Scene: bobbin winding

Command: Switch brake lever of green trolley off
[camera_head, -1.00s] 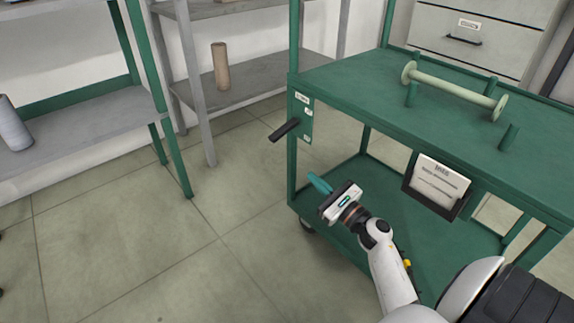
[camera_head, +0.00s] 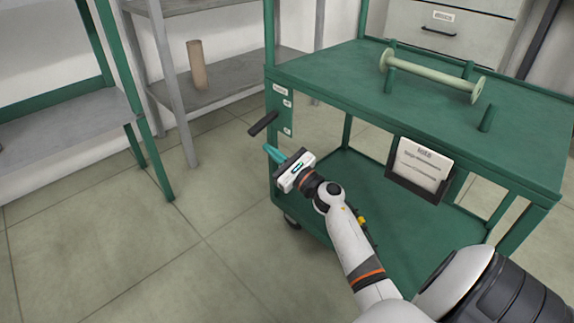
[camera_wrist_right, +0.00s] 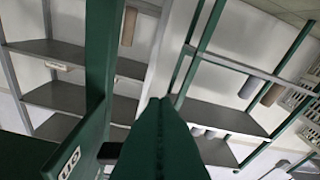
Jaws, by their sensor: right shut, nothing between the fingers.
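The green trolley (camera_head: 355,82) stands at the right in the head view. Its black brake lever (camera_head: 263,124) sticks out to the left from a labelled plate (camera_head: 281,108) on the trolley's left corner post. The lever slopes a little down to the left. My right gripper (camera_head: 268,150) is shut and empty, just below the lever, with its teal fingertips pointing up and left; a small gap shows between them. In the right wrist view the shut fingers (camera_wrist_right: 160,135) fill the lower middle, and the dark lever (camera_wrist_right: 109,152) shows just left of them. My left gripper is not in view.
A pale green bobbin (camera_head: 432,76) rests on pegs on the trolley's top. A document holder (camera_head: 420,168) hangs on its side. A grey shelf with a brown cylinder (camera_head: 197,65) and a green-framed shelf (camera_head: 60,120) stand at the left. The floor between is clear.

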